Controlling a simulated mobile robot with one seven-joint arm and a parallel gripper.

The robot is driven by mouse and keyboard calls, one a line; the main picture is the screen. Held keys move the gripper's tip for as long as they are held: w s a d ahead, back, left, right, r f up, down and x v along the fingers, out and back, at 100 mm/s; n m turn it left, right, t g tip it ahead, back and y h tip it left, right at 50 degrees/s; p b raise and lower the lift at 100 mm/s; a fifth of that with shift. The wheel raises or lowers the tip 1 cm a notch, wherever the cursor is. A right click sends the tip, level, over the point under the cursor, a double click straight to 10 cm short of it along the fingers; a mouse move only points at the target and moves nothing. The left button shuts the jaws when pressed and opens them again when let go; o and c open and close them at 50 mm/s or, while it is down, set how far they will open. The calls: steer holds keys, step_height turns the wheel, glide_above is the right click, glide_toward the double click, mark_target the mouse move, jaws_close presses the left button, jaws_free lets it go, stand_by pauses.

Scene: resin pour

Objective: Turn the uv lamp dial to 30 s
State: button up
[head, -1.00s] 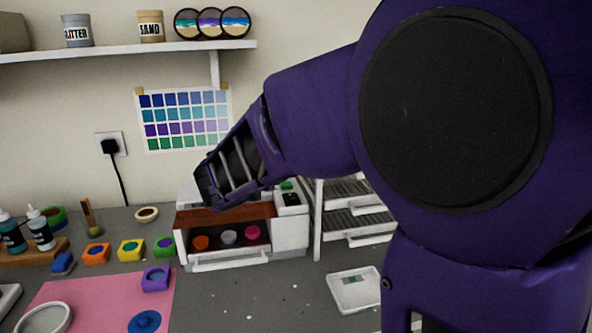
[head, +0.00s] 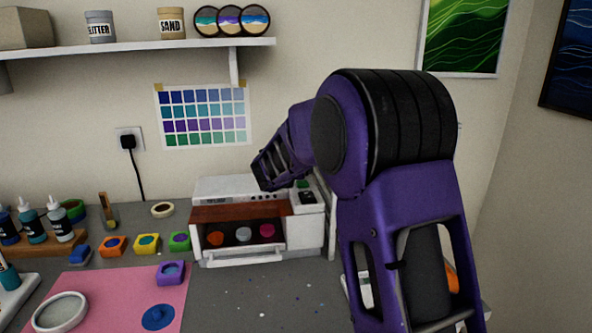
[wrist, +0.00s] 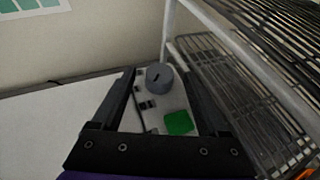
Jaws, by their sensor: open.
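The UV lamp (head: 243,257) is a white box on the bench with an open front, a reddish-brown flap and colored pieces inside. In the wrist view its grey round dial (wrist: 160,77) stands on a pale panel, with a dark mark on top; I cannot read the setting. A green button (wrist: 179,122) lies nearer to me on that panel. My gripper (wrist: 156,71) is open and empty, with the dial showing between its fingertips; I cannot tell the height gap. In the head view my gripper (head: 268,172) is over the lamp's top, and I cannot make out the dial.
A wire rack (wrist: 260,85) stands close on the right of the lamp panel. Several colored molds, such as a purple one (head: 171,273), and a pink mat (head: 105,300) lie at the left. A shelf (head: 140,50) hangs above. The bench in front of the lamp is mostly clear.

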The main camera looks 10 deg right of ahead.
steer(key=shift+w+d+f, duration=0.25)
steer(key=shift+w+f, duration=0.05)
steer(key=shift+w, duration=0.25)
jaws_close()
